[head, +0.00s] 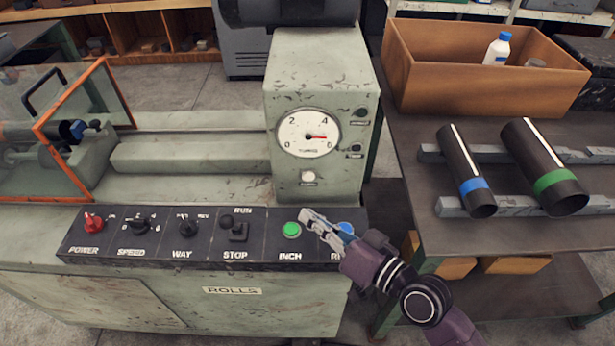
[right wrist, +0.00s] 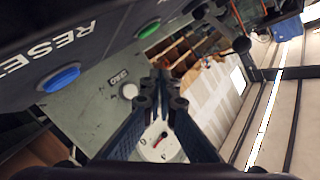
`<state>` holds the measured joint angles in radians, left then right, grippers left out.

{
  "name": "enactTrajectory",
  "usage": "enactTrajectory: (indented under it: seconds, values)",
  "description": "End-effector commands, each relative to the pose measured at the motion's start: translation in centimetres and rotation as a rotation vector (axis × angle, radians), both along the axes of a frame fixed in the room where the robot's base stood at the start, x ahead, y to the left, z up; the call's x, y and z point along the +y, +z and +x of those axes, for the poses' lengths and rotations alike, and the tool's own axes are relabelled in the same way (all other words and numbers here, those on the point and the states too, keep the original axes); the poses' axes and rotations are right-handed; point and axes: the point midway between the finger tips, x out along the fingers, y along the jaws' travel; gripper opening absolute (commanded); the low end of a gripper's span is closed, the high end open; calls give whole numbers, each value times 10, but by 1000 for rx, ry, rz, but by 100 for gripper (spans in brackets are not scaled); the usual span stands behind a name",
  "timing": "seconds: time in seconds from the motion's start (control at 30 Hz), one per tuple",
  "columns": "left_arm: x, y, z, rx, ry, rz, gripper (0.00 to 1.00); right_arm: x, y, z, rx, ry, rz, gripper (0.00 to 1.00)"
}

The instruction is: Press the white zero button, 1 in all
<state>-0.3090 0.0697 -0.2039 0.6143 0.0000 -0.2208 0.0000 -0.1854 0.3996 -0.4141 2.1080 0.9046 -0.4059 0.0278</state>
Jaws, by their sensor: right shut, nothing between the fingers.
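The white zero button (head: 308,177) is on the front of the green-grey column, just below the round dial (head: 308,133). The dial's red needle points to the right. In the right wrist view the button (right wrist: 130,91) is left of my fingers and the dial (right wrist: 158,146) is partly hidden behind them. My right gripper (head: 305,215) is shut and empty. Its tips are over the control panel, below the button in the head view and apart from it. It also shows in the right wrist view (right wrist: 161,82). My left gripper is not in view.
The panel (head: 265,247) has a green button (head: 292,230) beside my fingertips and a blue button (head: 346,228) partly behind my gripper. Knobs and a red power switch (head: 93,222) are further left. A table with two pipes (head: 467,172) and a wooden box (head: 430,80) stands right.

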Motion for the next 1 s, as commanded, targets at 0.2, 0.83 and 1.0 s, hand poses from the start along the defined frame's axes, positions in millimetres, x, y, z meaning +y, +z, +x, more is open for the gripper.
enactTrajectory:
  seconds: [0.2, 0.83, 1.0]
  values:
    - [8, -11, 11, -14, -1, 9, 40, 0, -1, 33, -3, -2, 3, 0]
    - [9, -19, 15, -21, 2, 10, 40, 1, 0, 73, 1, 2, 1, 0]
    - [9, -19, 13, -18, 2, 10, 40, 1, 0, 73, 0, 1, 1, 0]
